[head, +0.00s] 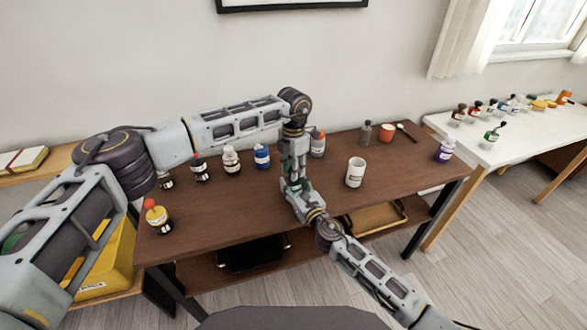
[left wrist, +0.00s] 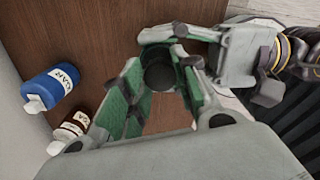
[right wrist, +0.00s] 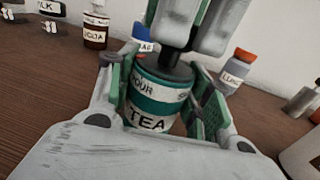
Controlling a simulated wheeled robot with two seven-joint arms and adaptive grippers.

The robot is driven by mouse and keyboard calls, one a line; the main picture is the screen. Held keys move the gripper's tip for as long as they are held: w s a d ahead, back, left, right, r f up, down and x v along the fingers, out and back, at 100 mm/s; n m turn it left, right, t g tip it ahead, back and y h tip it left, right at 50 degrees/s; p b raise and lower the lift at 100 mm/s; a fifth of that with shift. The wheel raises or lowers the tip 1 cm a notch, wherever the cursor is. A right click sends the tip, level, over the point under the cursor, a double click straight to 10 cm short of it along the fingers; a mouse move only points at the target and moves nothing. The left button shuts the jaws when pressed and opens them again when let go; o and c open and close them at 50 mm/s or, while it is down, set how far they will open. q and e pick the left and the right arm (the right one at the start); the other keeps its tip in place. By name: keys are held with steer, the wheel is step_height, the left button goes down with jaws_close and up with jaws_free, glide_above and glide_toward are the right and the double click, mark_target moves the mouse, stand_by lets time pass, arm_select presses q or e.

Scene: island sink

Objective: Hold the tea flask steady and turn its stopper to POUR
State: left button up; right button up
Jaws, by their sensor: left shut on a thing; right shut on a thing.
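The tea flask (right wrist: 160,100) stands upright in the right wrist view, teal with a white TEA label and a band reading "OUR" at its left; the other mark is too small to read. My right gripper (right wrist: 162,88) is shut around the flask's body from the side. The black stopper (right wrist: 174,70) is on top; it is a dark round shape in the left wrist view (left wrist: 160,74). My left gripper (right wrist: 190,35) is shut on it from above. In the head view my left gripper (head: 294,150) and right gripper (head: 295,188) mostly hide the flask. I cannot tell where the stopper points.
On the brown table (head: 220,215), a white mug (head: 356,173) stands right of the grippers. A blue jar (head: 262,157), a white-labelled bottle (head: 231,160) and an orange-capped bottle (head: 318,144) stand close behind. A red-capped jar (head: 157,216) is front left. The front middle is clear.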

arm_select(q)
steer(key=shift+m, duration=1.2)
steer(key=o, duration=1)
steer(key=shift+o, duration=0.2)
steer(key=shift+r, duration=0.2)
step_height(320, 180, up, 12)
steer(key=shift+f, duration=0.15)
